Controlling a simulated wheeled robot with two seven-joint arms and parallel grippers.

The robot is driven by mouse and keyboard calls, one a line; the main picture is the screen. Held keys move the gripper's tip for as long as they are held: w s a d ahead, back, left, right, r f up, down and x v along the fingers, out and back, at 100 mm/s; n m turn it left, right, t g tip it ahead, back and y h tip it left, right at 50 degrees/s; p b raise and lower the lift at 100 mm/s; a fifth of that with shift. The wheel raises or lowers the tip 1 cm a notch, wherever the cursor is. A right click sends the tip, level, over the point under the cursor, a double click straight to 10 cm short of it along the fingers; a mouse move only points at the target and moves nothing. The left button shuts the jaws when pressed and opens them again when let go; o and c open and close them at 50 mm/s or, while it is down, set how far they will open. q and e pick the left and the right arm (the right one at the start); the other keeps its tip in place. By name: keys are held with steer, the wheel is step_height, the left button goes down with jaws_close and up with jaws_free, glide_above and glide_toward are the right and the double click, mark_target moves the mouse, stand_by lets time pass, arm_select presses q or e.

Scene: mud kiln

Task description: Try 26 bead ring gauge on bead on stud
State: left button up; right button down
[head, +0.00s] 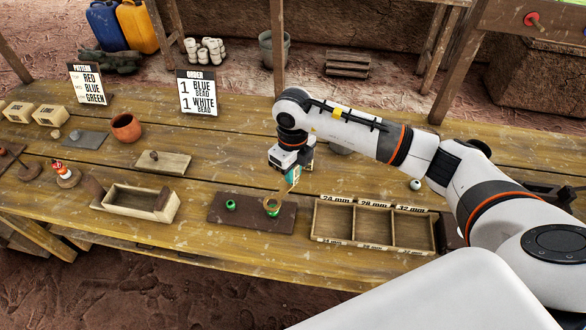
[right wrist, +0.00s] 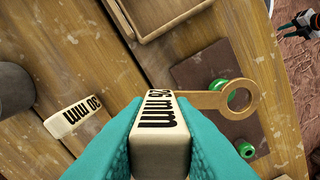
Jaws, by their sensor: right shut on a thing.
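My right gripper (head: 290,178) is shut on the handle block of the 26 mm ring gauge (right wrist: 160,125). The gauge's wooden ring (head: 272,203) is over the dark board (head: 248,221), with a green bead (head: 272,212) close below it in the head view. A second green bead (head: 230,205) stands on the board to the left. In the right wrist view the ring (right wrist: 238,98) partly covers one green bead (right wrist: 220,88); another bead (right wrist: 246,150) lies clear of it. The studs are hidden. Part of my left gripper (right wrist: 295,27) shows there, its jaws unclear.
A three-compartment tray (head: 372,243) with size labels is right of the board. An open wooden box (head: 140,203) is to its left. A 30 mm block (right wrist: 72,117) lies on the table. A pale bead (head: 415,184) is farther right. Signs (head: 198,92) stand at the back.

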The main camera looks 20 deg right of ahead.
steer(key=shift+f+b, duration=0.3)
steer(key=shift+f+b, duration=0.35)
steer(key=shift+f, duration=0.05)
steer(key=shift+b, duration=0.3)
stand_by(1.3)
steer(key=shift+f+b, duration=0.45)
steer(key=shift+f, duration=0.05)
stand_by(0.9)
steer(key=shift+r+p, duration=1.2)
steer(key=shift+r, duration=0.8)
